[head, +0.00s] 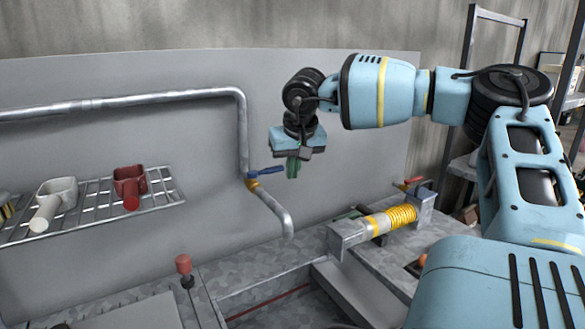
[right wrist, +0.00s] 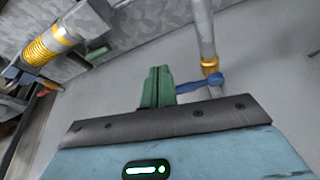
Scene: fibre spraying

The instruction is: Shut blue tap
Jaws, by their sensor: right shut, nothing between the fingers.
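The blue tap (head: 265,171) is a blue lever handle on a brass valve (head: 252,184), on the grey pipe (head: 243,130) along the back wall panel. In the head view the lever points right from the valve. My right gripper (head: 292,168) is shut and empty, fingers pointing down, close to the lever's free end. In the right wrist view the green fingers (right wrist: 157,88) stand together, and the blue lever (right wrist: 200,84) runs from the brass valve (right wrist: 209,65) toward them. I cannot tell whether the fingers touch it. My left gripper is not in view.
A wire rack (head: 95,203) at the left holds a white scoop-like item (head: 52,203) and a red one (head: 130,187). A yellow coil (head: 402,216) on a grey fitting stands right of the pipe outlet. A red knob (head: 183,264) stands below.

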